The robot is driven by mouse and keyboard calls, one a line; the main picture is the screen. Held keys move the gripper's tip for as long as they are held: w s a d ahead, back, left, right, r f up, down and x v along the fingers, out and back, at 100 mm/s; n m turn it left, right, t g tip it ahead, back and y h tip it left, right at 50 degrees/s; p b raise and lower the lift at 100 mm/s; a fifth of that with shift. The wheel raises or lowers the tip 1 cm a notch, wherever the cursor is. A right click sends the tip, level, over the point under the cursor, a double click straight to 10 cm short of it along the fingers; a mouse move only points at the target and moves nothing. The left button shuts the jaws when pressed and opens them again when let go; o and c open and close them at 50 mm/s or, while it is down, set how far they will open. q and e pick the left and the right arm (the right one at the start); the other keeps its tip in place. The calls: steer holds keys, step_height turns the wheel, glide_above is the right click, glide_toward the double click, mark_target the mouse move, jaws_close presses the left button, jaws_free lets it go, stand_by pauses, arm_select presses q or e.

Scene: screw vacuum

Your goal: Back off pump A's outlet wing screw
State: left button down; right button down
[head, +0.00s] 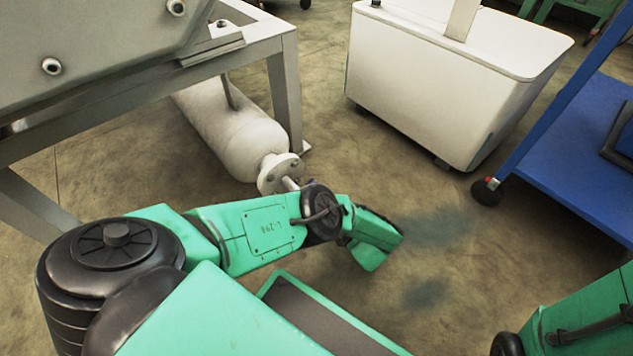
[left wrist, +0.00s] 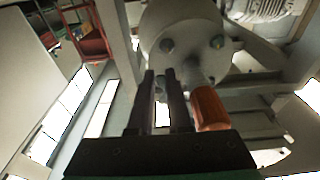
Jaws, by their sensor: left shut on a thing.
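In the left wrist view the two dark fingers of my left gripper (left wrist: 159,76) point up at a round pale flange (left wrist: 190,35) with bolt heads. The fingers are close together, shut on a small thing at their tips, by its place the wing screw. It is mostly hidden between the tips, and its wings cannot be made out. An orange handle-like piece (left wrist: 209,108) is just right of the fingers, on a pale stub below the flange. No label for pump A is readable.
In the head view a white cylinder (head: 235,135) with an end flange (head: 279,173) lies under a grey metal frame (head: 287,85). A white bin (head: 440,85) and a blue cart (head: 585,150) stand to the right. The floor between them is clear.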

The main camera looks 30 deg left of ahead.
arm_select(q)
steer(key=shift+s+a+f+y, duration=0.1)
steer(key=shift+a+f+y, duration=0.05)
steer(key=shift+y, duration=0.25)
steer(key=c, duration=1.1)
jaws_free()
